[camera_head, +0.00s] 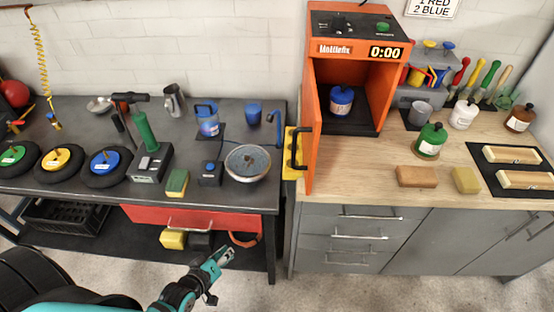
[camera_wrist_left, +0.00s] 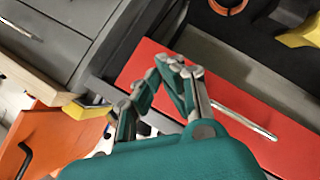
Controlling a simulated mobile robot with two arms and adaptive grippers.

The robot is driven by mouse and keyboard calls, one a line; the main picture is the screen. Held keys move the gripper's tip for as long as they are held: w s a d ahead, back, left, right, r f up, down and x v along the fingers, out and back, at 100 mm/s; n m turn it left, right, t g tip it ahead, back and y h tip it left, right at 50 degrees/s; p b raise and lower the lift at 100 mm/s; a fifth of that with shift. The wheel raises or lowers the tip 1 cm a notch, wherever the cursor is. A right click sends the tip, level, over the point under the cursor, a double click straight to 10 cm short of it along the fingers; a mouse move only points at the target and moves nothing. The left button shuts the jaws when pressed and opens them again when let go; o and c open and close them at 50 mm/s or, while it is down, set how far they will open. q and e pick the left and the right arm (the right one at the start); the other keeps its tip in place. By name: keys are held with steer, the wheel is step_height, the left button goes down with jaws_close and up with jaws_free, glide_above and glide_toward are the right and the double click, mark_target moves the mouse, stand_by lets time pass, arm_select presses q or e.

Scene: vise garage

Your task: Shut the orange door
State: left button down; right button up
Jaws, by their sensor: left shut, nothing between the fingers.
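The orange door (camera_head: 309,130) stands wide open, swung out toward me from the left side of the orange oven-like cabinet (camera_head: 392,60). A black handle (camera_head: 297,149) shows on the door's left side. Inside the cabinet sits a blue container with a white label (camera_head: 341,100). My left gripper (camera_head: 228,256) is shut and empty, low in front of the dark bench, left of and below the door. In the left wrist view its closed fingers (camera_wrist_left: 172,66) lie over the red drawer front, with part of the orange door (camera_wrist_left: 60,135) at the lower left. My right gripper is out of view.
The red drawer (camera_head: 200,215) is under the dark bench (camera_head: 60,190). A yellow piece (camera_head: 290,160) shows beside the door. A brown block (camera_head: 416,177) and a green bottle (camera_head: 430,142) stand on the wooden counter right of the door. The floor in front is clear.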

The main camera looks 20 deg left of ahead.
arm_select(q)
steer(key=w+d+r+n+t+h, duration=0.2)
steer(key=r+n+t, duration=0.1)
steer(key=r, duration=1.2)
steer(key=w+d+r+n+t+h, duration=0.1)
steer(key=w+d+r+n+t, duration=0.15)
steer(key=r, duration=1.25)
steer(key=w+d+p, duration=0.4)
steer(key=w+d, duration=0.1)
steer(key=w, duration=0.5)
steer(key=shift+w+d+f+p, duration=0.2)
steer(key=shift+w+d+p, duration=0.1)
steer(key=shift+w+d, duration=0.1)
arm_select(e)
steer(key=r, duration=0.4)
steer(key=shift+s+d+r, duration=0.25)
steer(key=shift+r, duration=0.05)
arm_select(q)
steer(key=shift+a+t, duration=0.1)
steer(key=shift+t, duration=0.15)
